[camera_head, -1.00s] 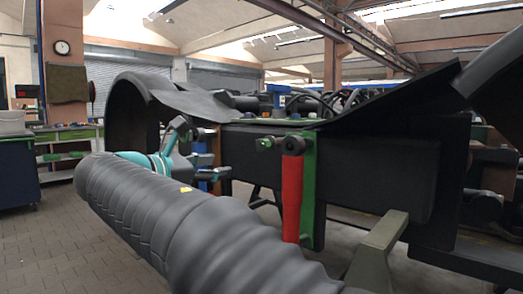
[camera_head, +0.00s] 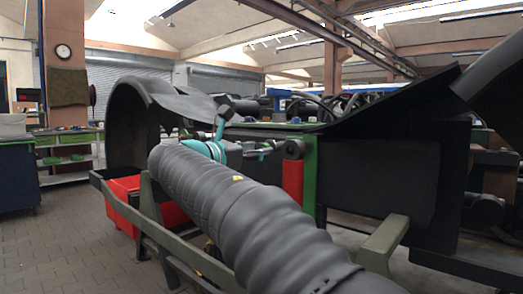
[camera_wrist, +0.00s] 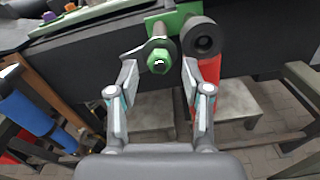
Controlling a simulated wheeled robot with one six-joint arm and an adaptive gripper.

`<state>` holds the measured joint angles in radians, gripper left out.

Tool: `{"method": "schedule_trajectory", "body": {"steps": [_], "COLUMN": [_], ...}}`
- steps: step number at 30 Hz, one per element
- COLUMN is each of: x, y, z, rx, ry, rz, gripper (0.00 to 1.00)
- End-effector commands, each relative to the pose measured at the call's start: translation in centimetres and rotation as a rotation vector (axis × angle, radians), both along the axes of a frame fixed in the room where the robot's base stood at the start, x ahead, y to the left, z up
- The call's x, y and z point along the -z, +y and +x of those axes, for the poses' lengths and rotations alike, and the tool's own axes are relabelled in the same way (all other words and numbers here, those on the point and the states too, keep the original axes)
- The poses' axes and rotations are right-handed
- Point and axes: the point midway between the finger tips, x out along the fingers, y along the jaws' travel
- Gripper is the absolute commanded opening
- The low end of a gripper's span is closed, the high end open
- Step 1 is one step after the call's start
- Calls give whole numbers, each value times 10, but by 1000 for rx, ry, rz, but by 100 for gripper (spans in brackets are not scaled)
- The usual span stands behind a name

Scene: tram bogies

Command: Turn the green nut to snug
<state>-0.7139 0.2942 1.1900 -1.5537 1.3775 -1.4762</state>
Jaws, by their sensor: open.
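The green nut (camera_wrist: 159,62) shows as a green hexagon with a pale centre in the wrist view. It sits on the green bracket (camera_wrist: 175,18), left of a black round bush (camera_wrist: 203,40). My gripper (camera_wrist: 159,72) is open, with one finger on each side of the nut. I see gaps between the fingers and the nut's sides, and cannot tell whether they touch it. In the head view my gripper (camera_head: 262,152) is at the nut, which my arm and fingers partly hide.
A red cylinder (camera_head: 293,178) hangs below the bush, close to my right finger. The dark bogie frame (camera_head: 385,165) stands behind. A blue cylinder (camera_wrist: 28,110) is at the left in the wrist view. A red crate (camera_head: 122,187) stands low at left.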

Motion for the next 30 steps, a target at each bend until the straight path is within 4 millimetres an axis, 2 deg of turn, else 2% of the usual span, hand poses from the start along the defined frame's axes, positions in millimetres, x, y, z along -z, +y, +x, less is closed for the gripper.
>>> {"method": "schedule_trajectory", "body": {"steps": [6,16,17,21,23,30], "x": [0,0,0,0,0,0], "y": [-12,-14,-14,-14,-14,-14], "z": [16,18,18,18,18,18], "rx": [0,0,0,0,0,0], "ry": [0,0,0,0,0,-5], "rz": [0,0,0,0,0,6], "gripper": [49,49,46,11,0,0]}}
